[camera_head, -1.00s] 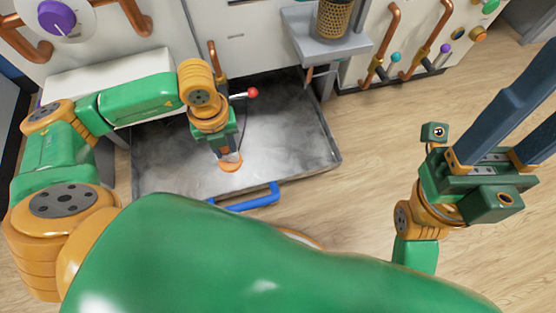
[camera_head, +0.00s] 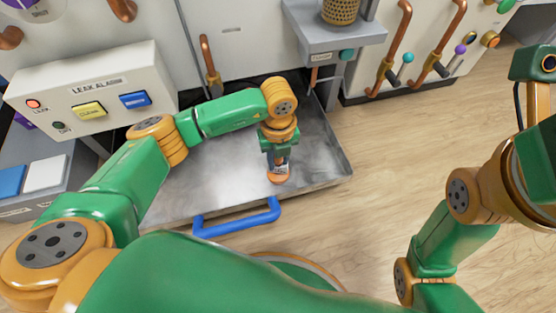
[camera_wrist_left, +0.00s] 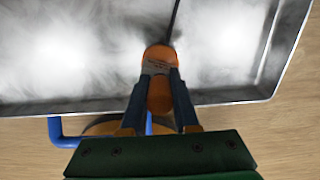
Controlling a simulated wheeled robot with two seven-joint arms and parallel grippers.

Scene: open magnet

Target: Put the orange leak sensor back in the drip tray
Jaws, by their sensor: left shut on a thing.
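The orange leak sensor (camera_head: 278,178) is held in my left gripper (camera_head: 279,167), whose fingers point down over the drip tray. In the left wrist view, the sensor (camera_wrist_left: 159,98) sits between the two dark fingers (camera_wrist_left: 160,90), with a dark cable running up from it. The drip tray (camera_head: 190,195) is a wide grey metal pan with a blue handle (camera_head: 237,217) on its front side. The sensor is over the front right part of the tray. I cannot tell whether it touches the tray floor. My right gripper's fingers are out of the picture.
A white leak alarm box (camera_head: 95,88) with yellow and blue buttons stands at the tray's back left. A grey shelf (camera_head: 335,38) holds a gold mesh cup (camera_head: 341,10) behind the tray. Copper pipes (camera_head: 445,40) rise at the back right. The wooden floor (camera_head: 400,150) on the right is clear.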

